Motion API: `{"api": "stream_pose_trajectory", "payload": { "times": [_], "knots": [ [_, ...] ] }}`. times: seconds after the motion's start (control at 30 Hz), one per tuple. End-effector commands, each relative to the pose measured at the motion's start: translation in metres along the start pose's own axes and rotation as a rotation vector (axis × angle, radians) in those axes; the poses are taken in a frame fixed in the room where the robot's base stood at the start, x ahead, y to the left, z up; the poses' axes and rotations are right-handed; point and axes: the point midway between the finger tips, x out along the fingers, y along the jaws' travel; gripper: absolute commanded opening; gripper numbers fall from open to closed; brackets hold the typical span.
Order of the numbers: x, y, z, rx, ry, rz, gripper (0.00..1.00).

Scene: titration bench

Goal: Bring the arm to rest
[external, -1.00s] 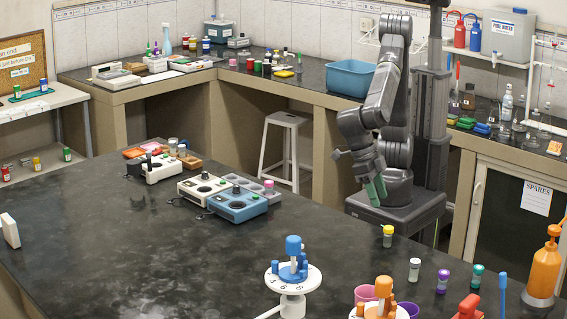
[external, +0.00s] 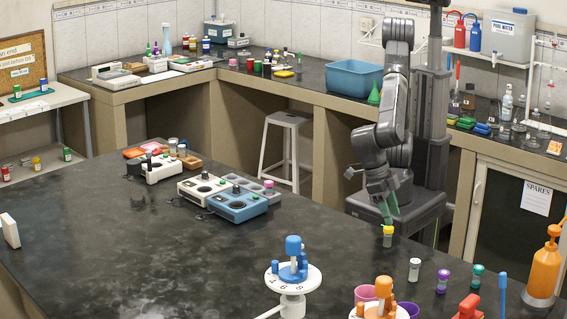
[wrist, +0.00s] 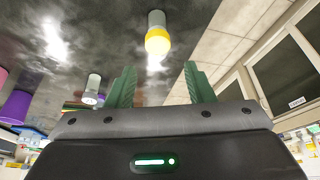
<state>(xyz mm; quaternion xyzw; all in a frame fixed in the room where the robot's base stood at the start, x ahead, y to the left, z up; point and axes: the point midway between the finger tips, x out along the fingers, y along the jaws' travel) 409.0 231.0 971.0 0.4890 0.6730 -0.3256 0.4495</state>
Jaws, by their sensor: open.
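My gripper (external: 390,208) has green fingers. In the external view it hangs low at the right edge of the black island bench, close to a yellow-capped vial (external: 387,236); whether it touches the vial is unclear from this side. In the wrist view the fingers (wrist: 160,84) stand apart with nothing between them. The yellow-capped vial (wrist: 157,40) shows beyond the fingertips there, apart from them. My arm is bent downward in front of my column.
A white-capped vial (external: 414,269), a purple-capped vial (external: 442,280) and a teal-capped vial (external: 477,274) stand along the bench edge. A blue-and-white carousel (external: 293,272) stands nearby. An orange pump bottle (external: 544,268) is at right. The bench's left middle is clear.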

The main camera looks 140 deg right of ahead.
Motion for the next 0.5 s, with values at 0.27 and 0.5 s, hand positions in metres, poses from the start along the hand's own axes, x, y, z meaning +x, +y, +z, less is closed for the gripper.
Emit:
{"api": "stream_pose_trajectory", "payload": {
  "times": [0.27,0.5],
  "knots": [
    [-0.050,0.004,-0.015,0.017,-0.001,0.007,0.48],
    [-0.066,0.034,0.022,0.154,-0.010,0.059,0.48]
  ]
}}
